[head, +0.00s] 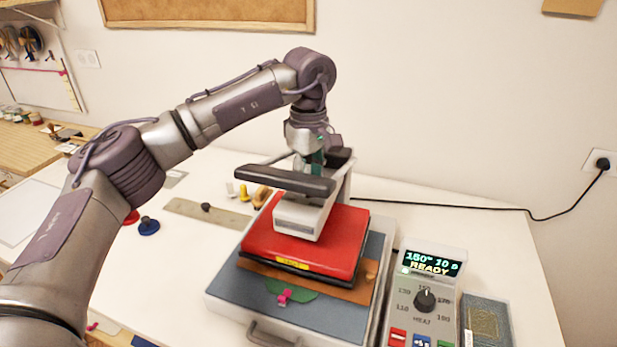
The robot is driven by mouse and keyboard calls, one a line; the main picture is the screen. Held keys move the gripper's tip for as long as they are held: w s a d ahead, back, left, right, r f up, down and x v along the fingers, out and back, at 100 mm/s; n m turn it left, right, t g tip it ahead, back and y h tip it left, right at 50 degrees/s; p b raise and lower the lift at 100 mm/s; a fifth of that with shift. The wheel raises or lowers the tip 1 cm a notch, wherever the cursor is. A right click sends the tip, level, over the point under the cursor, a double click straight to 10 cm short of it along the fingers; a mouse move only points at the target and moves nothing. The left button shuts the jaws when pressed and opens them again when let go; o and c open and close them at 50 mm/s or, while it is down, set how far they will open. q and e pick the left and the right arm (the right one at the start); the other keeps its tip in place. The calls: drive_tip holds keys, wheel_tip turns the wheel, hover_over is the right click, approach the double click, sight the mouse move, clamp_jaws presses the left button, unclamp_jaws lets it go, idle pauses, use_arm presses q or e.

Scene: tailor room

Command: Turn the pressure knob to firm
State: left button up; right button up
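A heat press stands on the white table, with a red upper plate (305,240) over a grey base (228,292). A black lever handle (285,180) runs across its head. My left arm comes in from the left and reaches over the press. My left gripper (314,160) points down at the top of the press head, behind the handle. Its fingertips are mostly hidden there, and I cannot make out the pressure knob or whether the fingers touch it. A separate control box shows "150° 10 s READY" on its display (432,263), above a black heat knob (425,300). My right gripper is out of view.
Brown fabric (358,290) with a green patch (290,289) and a pink clip (284,297) lies under the red plate. A metal ruler (205,216) and small spools lie to the left. A black cable (480,209) runs to the wall socket. The table's back right is clear.

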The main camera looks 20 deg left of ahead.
use_arm(q)
drive_tip(key=m, duration=0.4)
drive_tip(key=shift+r+m, duration=0.15)
drive_tip(key=shift+m, duration=1.85)
drive_tip(key=shift+w+m, duration=0.1)
drive_tip(key=shift+m, duration=0.2)
drive_tip(key=o, duration=1)
drive_tip(key=shift+o, duration=0.7)
wheel_tip(320, 180, up, 12)
